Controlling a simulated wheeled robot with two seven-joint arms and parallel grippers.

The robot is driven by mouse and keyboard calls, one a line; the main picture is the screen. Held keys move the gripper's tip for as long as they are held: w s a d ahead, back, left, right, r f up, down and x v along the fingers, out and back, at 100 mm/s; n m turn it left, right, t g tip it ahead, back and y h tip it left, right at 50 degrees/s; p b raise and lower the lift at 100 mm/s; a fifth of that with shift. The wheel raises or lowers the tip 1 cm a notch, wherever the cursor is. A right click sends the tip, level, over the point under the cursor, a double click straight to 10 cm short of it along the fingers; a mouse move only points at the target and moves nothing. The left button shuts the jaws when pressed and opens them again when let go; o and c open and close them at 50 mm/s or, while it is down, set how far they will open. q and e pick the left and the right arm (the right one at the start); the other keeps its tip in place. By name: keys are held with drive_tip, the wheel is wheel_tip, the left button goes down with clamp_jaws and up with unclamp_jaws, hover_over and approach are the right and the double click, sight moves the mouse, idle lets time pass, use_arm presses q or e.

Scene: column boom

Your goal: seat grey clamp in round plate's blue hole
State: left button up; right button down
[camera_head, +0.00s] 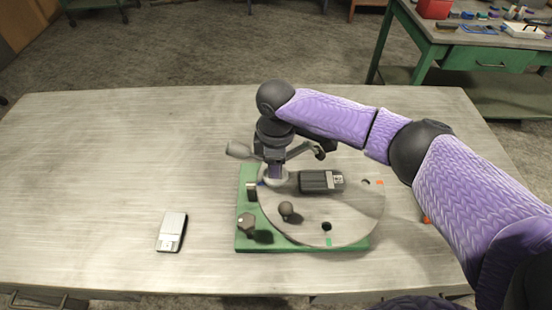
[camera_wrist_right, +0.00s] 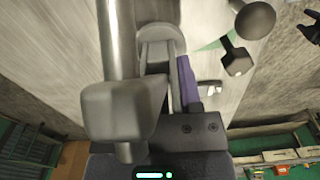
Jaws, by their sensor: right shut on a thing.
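The round plate (camera_head: 348,212) is a grey disc on a green base (camera_head: 243,205). A small blue mark (camera_head: 261,184) shows at its left edge, and its hole is hidden. My right gripper (camera_head: 274,164) points down over that edge and is shut on the grey clamp (camera_head: 240,151), whose arms stick out to both sides. A pale round foot (camera_head: 275,178) is under the gripper, right beside the blue mark. I cannot tell whether it is in the hole or above it. In the right wrist view the clamp (camera_wrist_right: 125,105) blocks much of the plate. My left gripper is out of view.
A dark box (camera_head: 320,181) and a ball knob (camera_head: 286,208) are on the plate, with a hole by a green mark (camera_head: 328,241) and another by an orange mark (camera_head: 379,182). A hex knob (camera_head: 246,221) stands on the base.

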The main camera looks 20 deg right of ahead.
drive_tip(key=shift+f, duration=0.6)
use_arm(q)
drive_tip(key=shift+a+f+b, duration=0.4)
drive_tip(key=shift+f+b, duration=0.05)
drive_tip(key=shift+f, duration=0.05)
use_arm(e)
drive_tip(key=shift+f, duration=0.35)
drive_tip(key=shift+f+b, duration=0.3)
drive_tip(key=shift+f, duration=0.25)
drive_tip(key=c, duration=0.7)
unclamp_jaws()
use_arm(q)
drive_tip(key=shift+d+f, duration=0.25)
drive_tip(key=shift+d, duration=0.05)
use_arm(e)
drive_tip(key=shift+o, duration=0.7)
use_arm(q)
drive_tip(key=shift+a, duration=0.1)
